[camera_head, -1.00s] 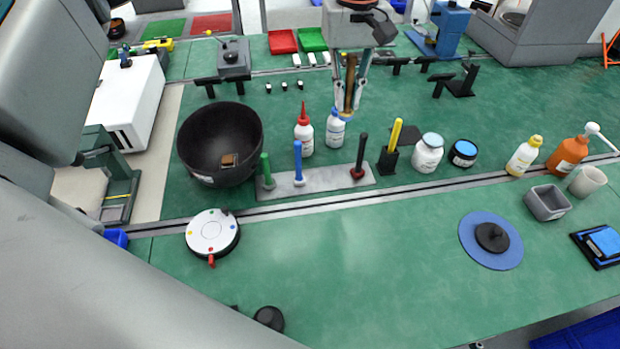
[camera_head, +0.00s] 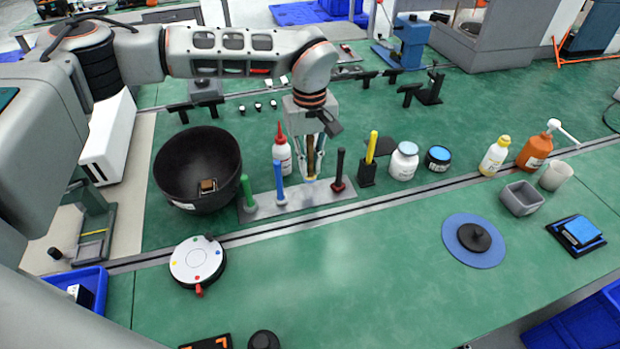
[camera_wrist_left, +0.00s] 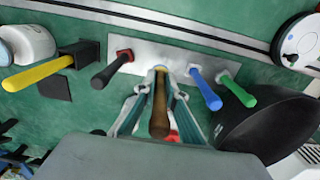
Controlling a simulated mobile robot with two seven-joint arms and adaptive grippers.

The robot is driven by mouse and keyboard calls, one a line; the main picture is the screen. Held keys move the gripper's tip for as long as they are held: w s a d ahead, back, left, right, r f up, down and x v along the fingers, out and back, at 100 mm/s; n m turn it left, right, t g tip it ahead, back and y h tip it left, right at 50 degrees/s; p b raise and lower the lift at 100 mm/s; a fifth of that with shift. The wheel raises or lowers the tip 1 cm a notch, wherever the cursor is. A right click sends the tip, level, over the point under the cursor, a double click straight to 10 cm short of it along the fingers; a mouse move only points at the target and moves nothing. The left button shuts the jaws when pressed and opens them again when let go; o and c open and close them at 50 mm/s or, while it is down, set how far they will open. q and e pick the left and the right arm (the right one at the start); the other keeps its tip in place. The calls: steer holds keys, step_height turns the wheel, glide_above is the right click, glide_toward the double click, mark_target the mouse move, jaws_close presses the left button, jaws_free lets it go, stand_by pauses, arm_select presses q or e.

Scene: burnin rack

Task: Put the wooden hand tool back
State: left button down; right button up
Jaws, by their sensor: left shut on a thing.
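The wooden hand tool (camera_head: 310,153) is a brown upright handle. My left gripper (camera_head: 312,170) is shut on it, pointing down over the grey rack plate (camera_head: 298,194). The tool stands between the blue-handled tool (camera_head: 279,180) and the black-handled tool (camera_head: 340,168). In the left wrist view, the wooden tool (camera_wrist_left: 159,112) is between my fingers, its lower end over the plate (camera_wrist_left: 140,48) in a gap of the row. I cannot tell whether its lower end touches the plate. The green-handled tool (camera_head: 247,190) stands at the plate's left end. My right gripper is not in view.
A red-capped bottle (camera_head: 282,155) stands close behind the plate. A large black bowl (camera_head: 196,170) is left of it. A yellow-handled tool in a black holder (camera_head: 368,170) and a white jar (camera_head: 403,162) stand to the right. The front bench is clear in the middle.

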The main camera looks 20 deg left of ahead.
mark_target(310, 136)
arm_select(q)
steer(key=shift+f, duration=2.6)
steer(key=c, duration=2.1)
jaws_free()
steer(key=shift+f, duration=0.15)
step_height(310, 136, up, 12)
steer(key=shift+r, duration=0.15)
